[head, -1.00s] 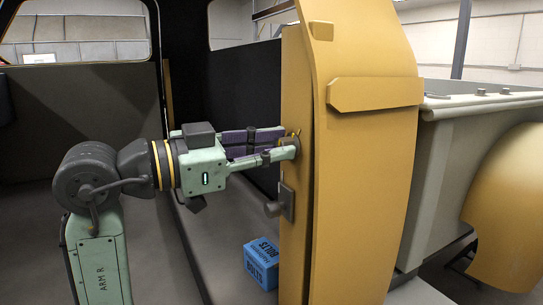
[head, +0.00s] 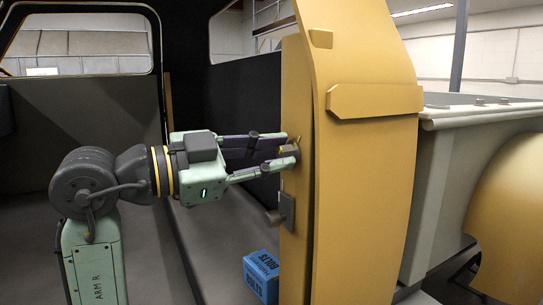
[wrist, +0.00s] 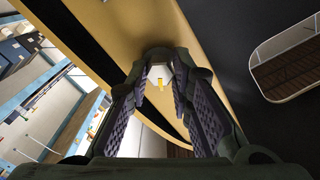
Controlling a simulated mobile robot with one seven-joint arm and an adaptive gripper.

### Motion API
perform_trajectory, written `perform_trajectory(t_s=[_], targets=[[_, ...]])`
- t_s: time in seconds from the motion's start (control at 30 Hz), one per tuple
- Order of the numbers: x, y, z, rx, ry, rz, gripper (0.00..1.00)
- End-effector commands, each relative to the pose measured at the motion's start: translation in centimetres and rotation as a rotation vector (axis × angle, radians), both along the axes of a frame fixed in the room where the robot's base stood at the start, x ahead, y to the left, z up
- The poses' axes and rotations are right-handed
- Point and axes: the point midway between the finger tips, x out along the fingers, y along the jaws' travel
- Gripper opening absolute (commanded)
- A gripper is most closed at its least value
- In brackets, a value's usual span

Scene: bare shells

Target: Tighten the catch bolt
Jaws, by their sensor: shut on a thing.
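The catch bolt sits at the edge of the yellow door pillar (head: 365,200). In the wrist view its pale head (wrist: 155,73) bears a yellow mark and lies between my fingertips. In the head view only a small part of it (head: 287,150) shows. My gripper (head: 292,149) reaches in from the left, roughly level, and is shut on the bolt head. Its purple-padded fingers lie on either side of the bolt. The bolt's shank is hidden, so I cannot tell how deep it sits.
A grey latch plate with a knob (head: 286,208) sticks out just below my gripper. A blue box of bolts (head: 262,275) stands on the floor beneath. A yellow bracket (head: 375,100) juts from the pillar. A pale truck bed (head: 460,150) lies to the right.

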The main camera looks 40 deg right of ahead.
Motion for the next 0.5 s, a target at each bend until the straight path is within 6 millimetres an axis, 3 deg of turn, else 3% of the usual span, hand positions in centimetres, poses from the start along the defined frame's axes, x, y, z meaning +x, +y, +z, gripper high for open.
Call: perform_trajectory(t_s=[0.1, 0.13, 0.4, 0.5], targets=[[0.01, 0.01, 0.01, 0.000, -0.002, 0.001, 0.00], [0.00, 0.01, 0.01, 0.000, -0.001, 0.001, 0.21], [0.00, 0.01, 0.00, 0.001, 0.000, 0.001, 0.39], [0.01, 0.00, -0.01, 0.001, 0.000, 0.001, 0.40]])
